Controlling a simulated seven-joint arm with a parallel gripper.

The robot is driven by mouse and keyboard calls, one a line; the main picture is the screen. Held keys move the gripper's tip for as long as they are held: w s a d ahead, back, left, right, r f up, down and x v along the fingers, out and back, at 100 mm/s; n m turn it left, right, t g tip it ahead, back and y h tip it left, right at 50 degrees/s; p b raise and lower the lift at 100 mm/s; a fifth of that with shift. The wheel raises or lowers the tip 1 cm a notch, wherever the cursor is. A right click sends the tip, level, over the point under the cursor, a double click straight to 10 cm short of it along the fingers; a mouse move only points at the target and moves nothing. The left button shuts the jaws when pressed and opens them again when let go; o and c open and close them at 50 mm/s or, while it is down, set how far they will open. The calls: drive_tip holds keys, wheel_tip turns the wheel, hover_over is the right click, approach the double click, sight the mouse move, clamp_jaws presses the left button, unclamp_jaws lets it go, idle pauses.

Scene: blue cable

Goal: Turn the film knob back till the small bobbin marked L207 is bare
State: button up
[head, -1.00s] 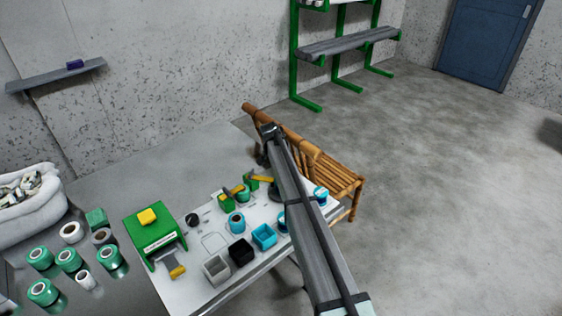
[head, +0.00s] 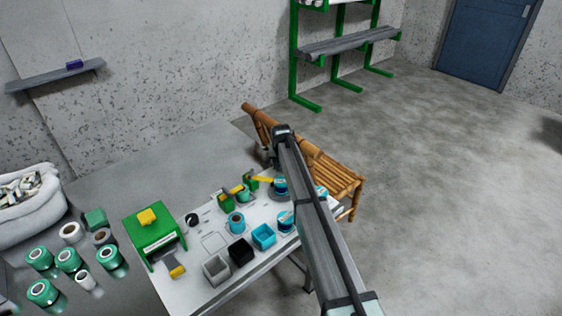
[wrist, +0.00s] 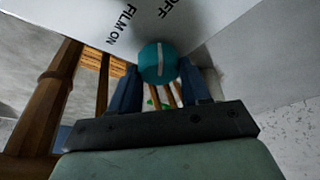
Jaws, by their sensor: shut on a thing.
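In the wrist view a round teal knob (wrist: 158,64) with a pale line across its face sits at a white panel printed FILM ON and OFF (wrist: 150,16). The line runs nearly up and down in the picture, its upper end towards OFF. My gripper (wrist: 160,80) has a blue finger on each side of the knob and is shut on it. In the head view the knob cannot be made out behind my arm. Blue bobbins stand on the white table, one in the middle (head: 236,223) and one by my arm (head: 281,187). No L207 mark is readable.
A green machine (head: 155,228), a black box (head: 240,252), a blue box (head: 263,236) and a grey box (head: 216,269) stand on the white table (head: 197,291). A bamboo bench (head: 335,175) is close behind my arm. Green spools (head: 68,260) stand at left.

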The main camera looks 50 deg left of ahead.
idle(0.3)
drive_tip(key=o, duration=1.1)
drive_tip(key=shift+c, duration=0.2)
drive_tip(key=v, duration=1.3)
drive_tip(key=shift+s+r, duration=0.15)
drive_tip(key=shift+r, duration=0.2)
